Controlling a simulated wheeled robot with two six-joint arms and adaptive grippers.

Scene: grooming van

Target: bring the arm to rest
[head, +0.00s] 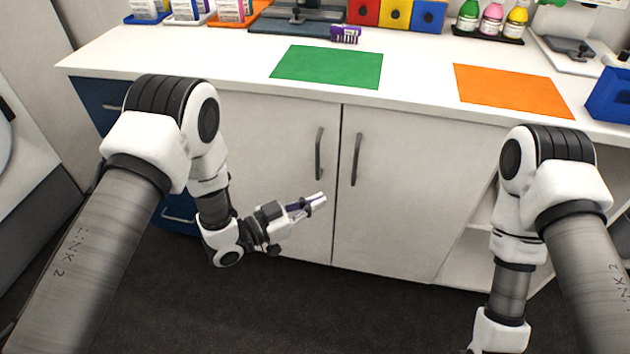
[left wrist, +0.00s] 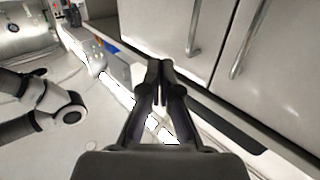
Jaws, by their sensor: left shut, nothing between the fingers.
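My left gripper (head: 318,201) is shut and empty. It hangs low in front of the white cabinet doors (head: 385,200), below the counter, pointing right in the head view. In the left wrist view its two dark fingers (left wrist: 160,82) are together with nothing between them. The left arm is bent downward at the elbow. My right arm hangs down at the right of the head view, and its gripper is out of the picture.
The white counter (head: 225,52) holds a green mat (head: 328,67), an orange mat (head: 512,90), a purple-labelled item (head: 345,34), bottles (head: 491,18) and a blue bin (head: 610,96). Two door handles (head: 319,153) stick out near the left gripper. The dark floor (head: 300,310) in front is clear.

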